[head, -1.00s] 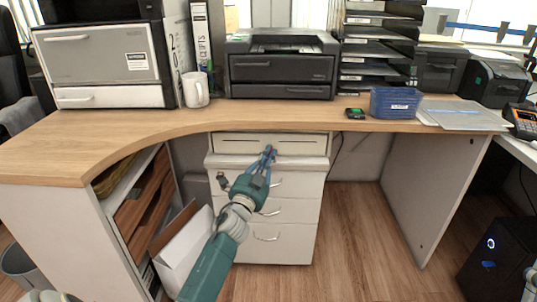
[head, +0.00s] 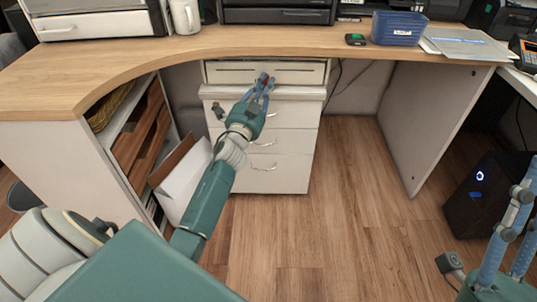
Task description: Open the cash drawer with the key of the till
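The cash drawer (head: 228,72) is a flat, pale drawer unit under the counter, and its front looks closed. My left gripper (head: 264,80) is in front of the right half of the drawer face. Its blue fingers are close together around a small red thing, which looks like the key; its shape and whether it touches the drawer or a lock cannot be made out. My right gripper (head: 523,195) is at the lower right, partly cut off by the frame edge. Its blue fingers stand apart and nothing shows between them.
A white pedestal of drawers (head: 285,175) stands below the cash drawer. The wooden counter (head: 150,52) holds a mug (head: 185,16), a blue basket (head: 398,28) and a small dark device (head: 355,40). A black computer case (head: 480,195) stands on the floor at right. The middle floor is clear.

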